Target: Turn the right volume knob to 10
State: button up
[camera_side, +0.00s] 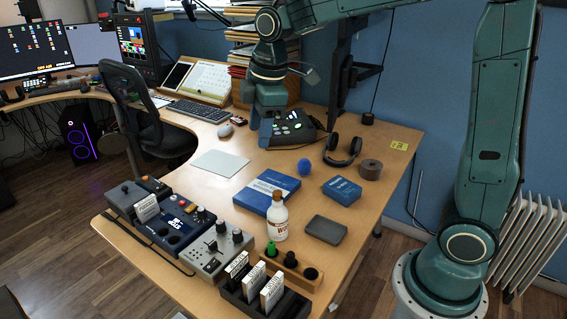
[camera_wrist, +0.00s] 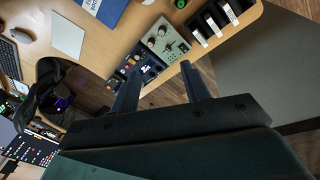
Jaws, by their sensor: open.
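A grey control box (camera_side: 218,255) with several dark knobs stands near the table's front left edge. Its rightmost knob (camera_side: 237,236) is small in the side view, and neither its marks nor its setting can be read. The same grey box shows in the wrist view (camera_wrist: 176,47). A dark blue control box (camera_side: 172,228) with knobs and buttons stands left of it. I cannot tell from labels which knob is the right volume knob. My gripper (camera_wrist: 161,88) is open and empty, high above the table's back part, apart from both boxes. Its fingertips are not clear in the side view.
A white bottle (camera_side: 277,217), a blue book (camera_side: 258,190) and a black rack with white cards (camera_side: 265,296) stand near the grey box. Headphones (camera_side: 342,151), a blue box (camera_side: 342,189) and a blue ball (camera_side: 305,167) lie farther back. Bare tabletop lies left of the book.

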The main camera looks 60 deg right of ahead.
jog(key=w+a+f+n+g, duration=0.1)
jog(key=w+f+n, duration=0.3)
jog(key=w+f, duration=0.35)
jog(key=n+g, duration=0.2)
jog(key=n, duration=0.3)
send_over(220, 221)
notch_tip(220, 221, down, 10)
jog(key=shift+w+a, duration=0.1)
jog(key=shift+w, duration=0.05)
jog(key=shift+f, duration=0.1)
jog(key=shift+f, duration=6.8)
jog(key=c, duration=1)
jog(key=shift+s, duration=0.2)
